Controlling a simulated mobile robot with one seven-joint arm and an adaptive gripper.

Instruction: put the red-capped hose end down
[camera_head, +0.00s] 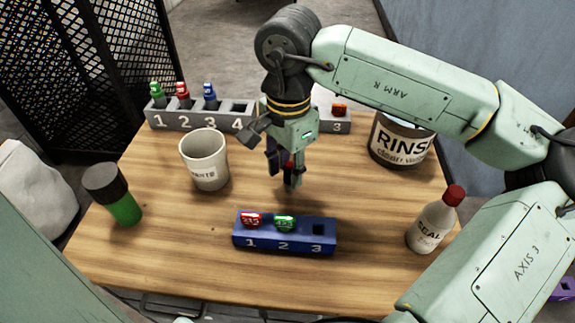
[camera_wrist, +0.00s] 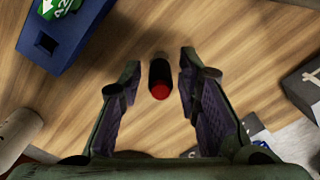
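The red-capped hose end (camera_wrist: 160,78) is a short dark cylinder with a red end facing the wrist camera. It is between the fingers of my gripper (camera_wrist: 158,66), with wood visible on both sides of it, so the fingers are open and apart from it. In the head view, my gripper (camera_head: 286,173) points down over the middle of the wooden table, and a little red of the hose end (camera_head: 289,167) shows between the fingers. The fingers hide most of it there. I cannot tell for sure whether its lower end touches the table.
The blue block (camera_head: 285,243) in front holds red and green tagged pieces in 1 and 2; 3 is empty. A grey rack (camera_head: 185,122) is behind. A white cup (camera_head: 205,160), green bottle (camera_head: 122,205), SEAL bottle (camera_head: 433,222) and RINSE jar (camera_head: 400,145) stand around.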

